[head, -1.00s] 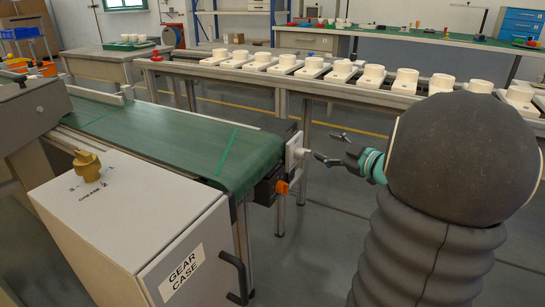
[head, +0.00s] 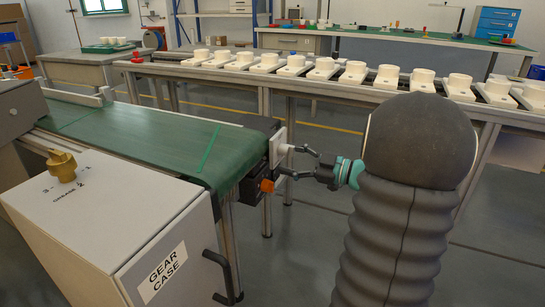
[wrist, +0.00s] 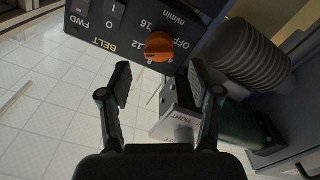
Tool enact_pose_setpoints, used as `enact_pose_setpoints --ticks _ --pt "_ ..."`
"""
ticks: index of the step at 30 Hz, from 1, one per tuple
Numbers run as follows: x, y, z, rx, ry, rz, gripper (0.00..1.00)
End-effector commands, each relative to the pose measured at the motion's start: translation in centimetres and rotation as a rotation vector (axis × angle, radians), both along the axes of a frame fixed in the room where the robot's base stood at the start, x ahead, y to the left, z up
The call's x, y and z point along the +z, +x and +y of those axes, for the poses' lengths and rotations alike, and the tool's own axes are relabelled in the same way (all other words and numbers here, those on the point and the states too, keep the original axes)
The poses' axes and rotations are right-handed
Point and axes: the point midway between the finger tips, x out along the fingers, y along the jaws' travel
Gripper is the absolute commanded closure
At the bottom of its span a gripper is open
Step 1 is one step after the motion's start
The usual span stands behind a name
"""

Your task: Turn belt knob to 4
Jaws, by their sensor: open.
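The belt knob is orange and sits on a dark panel (wrist: 118,30) marked BELT, FWD, OFF, 12, 16 and m/min. In the wrist view the belt knob (wrist: 160,47) is just beyond my fingertips, between their lines; I cannot read its setting. In the head view the belt knob (head: 267,185) shows at the end of the green conveyor (head: 130,135). My gripper (head: 298,162) is open and empty, close to that end from the right. In the wrist view my gripper (wrist: 161,75) has its fingers apart, touching nothing visible.
A white plate marked TIGHT (wrist: 170,122), with a white peg, is beside the panel, near my right finger in the wrist view. A gear case (head: 120,215) with a brass grease knob (head: 62,166) stands at front left. A roller line (head: 310,82) with white parts runs behind.

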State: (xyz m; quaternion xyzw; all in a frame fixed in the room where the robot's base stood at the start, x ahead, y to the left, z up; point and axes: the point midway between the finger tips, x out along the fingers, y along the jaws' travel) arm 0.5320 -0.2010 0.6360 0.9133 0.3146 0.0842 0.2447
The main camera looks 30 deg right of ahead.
Motion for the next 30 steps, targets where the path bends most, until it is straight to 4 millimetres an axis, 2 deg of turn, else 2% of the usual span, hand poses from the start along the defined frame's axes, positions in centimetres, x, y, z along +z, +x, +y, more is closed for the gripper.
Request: enact_pose_setpoints --ticks 3,9,22,23,27,30 --pt "-0.1 1.7 1.4 0.004 -0.001 -0.001 0.37" --pt "0.0 3.6 2.8 0.000 0.001 -0.001 0.37" --pt "0.0 4.3 3.3 -0.001 0.000 0.000 0.37" --pt "0.0 4.3 3.3 -0.001 0.000 0.000 0.42" --pt "0.0 4.3 3.3 -0.001 0.000 0.000 0.77" --pt "0.0 4.3 3.3 0.000 0.000 0.000 0.97"
